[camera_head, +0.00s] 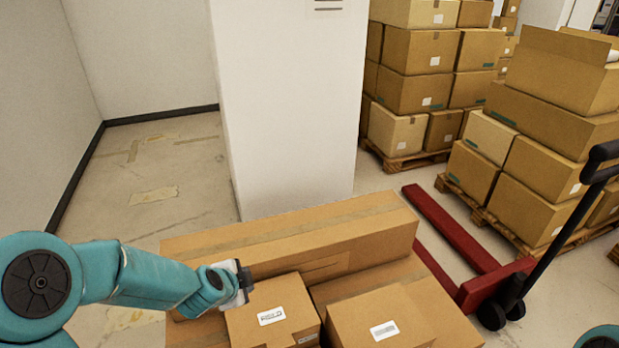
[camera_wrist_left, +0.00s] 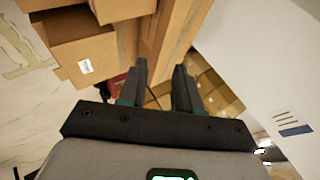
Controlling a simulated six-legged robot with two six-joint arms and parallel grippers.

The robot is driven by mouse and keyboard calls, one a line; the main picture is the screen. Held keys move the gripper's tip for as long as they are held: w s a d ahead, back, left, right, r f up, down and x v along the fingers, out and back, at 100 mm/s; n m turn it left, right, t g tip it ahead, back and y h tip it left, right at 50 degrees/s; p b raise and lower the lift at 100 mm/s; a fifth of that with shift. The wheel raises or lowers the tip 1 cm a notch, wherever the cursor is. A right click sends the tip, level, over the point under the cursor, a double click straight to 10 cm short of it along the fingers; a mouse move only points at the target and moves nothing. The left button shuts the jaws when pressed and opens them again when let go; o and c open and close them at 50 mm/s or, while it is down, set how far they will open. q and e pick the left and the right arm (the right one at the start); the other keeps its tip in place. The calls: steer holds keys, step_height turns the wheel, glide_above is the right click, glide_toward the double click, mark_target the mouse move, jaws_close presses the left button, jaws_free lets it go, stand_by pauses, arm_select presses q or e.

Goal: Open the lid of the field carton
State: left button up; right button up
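The field carton (camera_head: 262,300) is a small brown box with a white label that seems to read "FIELD", at the lower middle of the head view. Its top looks closed. My left gripper (camera_head: 246,279) is at its far left corner, close to the long carton behind; I cannot tell if it touches. In the left wrist view the fingers (camera_wrist_left: 160,88) stand apart with nothing clearly between them. A labelled box (camera_wrist_left: 82,48) shows at the upper left there; I cannot tell which carton it is. My right gripper is out of view.
A similar labelled carton (camera_head: 382,312) sits to the right. A long tall carton (camera_head: 330,236) stands behind both. A white pillar (camera_head: 290,100) rises beyond. A red pallet jack (camera_head: 455,240) and stacked boxes on pallets (camera_head: 545,160) are at the right.

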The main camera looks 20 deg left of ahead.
arm_select(q)
steer(key=s+d+f+n+g+h, duration=0.1)
steer(key=s+d+f+n+g, duration=0.15)
steer(key=s+d+f, duration=0.35)
steer(key=s+d+f+n+g+h, duration=0.1)
steer(key=s+d+f+n+g, duration=0.2)
steer(key=f, duration=0.6)
steer(key=s+d+f+n+g, duration=0.1)
steer(key=s+d+f+n, duration=0.1)
steer(key=s+n, duration=0.1)
steer(key=s+d+f+n+h+b, duration=0.1)
steer(key=s+d+f+n, duration=0.1)
steer(key=s, duration=0.4)
steer(key=s+d+f+n+g+h, duration=0.1)
steer(key=s+d+f+n, duration=0.1)
steer(key=s, duration=0.3)
steer(key=shift+s+d+f+n+g, duration=0.2)
steer(key=shift+d+f+n+g, duration=0.2)
steer(key=shift+d+n, duration=0.35)
steer(key=shift+a, duration=0.15)
